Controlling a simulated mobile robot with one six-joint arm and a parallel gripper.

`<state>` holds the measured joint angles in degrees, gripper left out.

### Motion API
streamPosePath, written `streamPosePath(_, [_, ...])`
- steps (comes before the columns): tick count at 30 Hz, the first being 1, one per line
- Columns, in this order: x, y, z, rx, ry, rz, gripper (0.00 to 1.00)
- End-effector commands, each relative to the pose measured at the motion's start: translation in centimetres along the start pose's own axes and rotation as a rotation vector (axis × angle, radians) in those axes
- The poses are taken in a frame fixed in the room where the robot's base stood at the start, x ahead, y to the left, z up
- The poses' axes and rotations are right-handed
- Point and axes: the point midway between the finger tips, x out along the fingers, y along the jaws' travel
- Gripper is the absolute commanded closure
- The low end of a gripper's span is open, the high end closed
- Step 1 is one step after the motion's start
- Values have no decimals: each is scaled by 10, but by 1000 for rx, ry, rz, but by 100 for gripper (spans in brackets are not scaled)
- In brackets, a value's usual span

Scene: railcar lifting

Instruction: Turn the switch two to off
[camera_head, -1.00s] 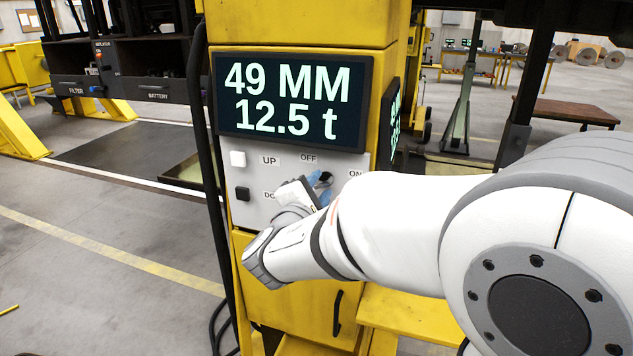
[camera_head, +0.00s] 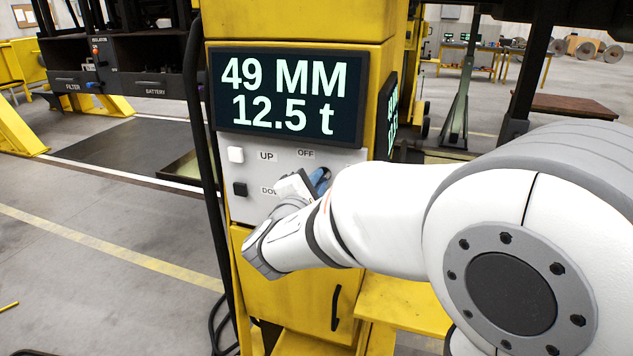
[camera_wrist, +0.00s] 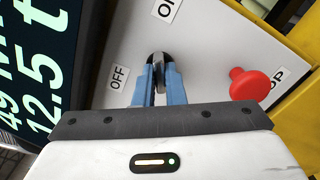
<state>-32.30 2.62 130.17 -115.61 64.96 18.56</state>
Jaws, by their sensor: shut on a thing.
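The dark rotary switch (camera_wrist: 158,53) sits on the grey control panel (camera_wrist: 215,50) between the OFF label (camera_wrist: 118,77) and the ON label (camera_wrist: 165,8) in the wrist view. My gripper (camera_wrist: 160,72) has its blue fingers shut on the switch knob. Much of the knob is hidden between the fingers, and I cannot tell its exact setting. In the head view my gripper (camera_head: 319,178) is at the panel below the OFF label (camera_head: 305,154); my arm hides the switch and the ON label there.
A red mushroom button (camera_wrist: 249,84) stands out close to the right of my fingers. White (camera_head: 236,154) and black (camera_head: 240,189) buttons sit left on the panel. The display (camera_head: 288,97) above reads 49 MM, 12.5 t. A dark cable (camera_head: 203,130) runs down the cabinet's left side.

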Motion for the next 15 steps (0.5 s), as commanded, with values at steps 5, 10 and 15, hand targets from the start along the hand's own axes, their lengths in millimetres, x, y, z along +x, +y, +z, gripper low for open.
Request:
streamPosePath(5, [1, 0, 2, -18, 6, 6, 100])
streamPosePath(10, [1, 0, 2, -82, 6, 6, 100])
streamPosePath(15, [2, 0, 2, -198, 4, 7, 100])
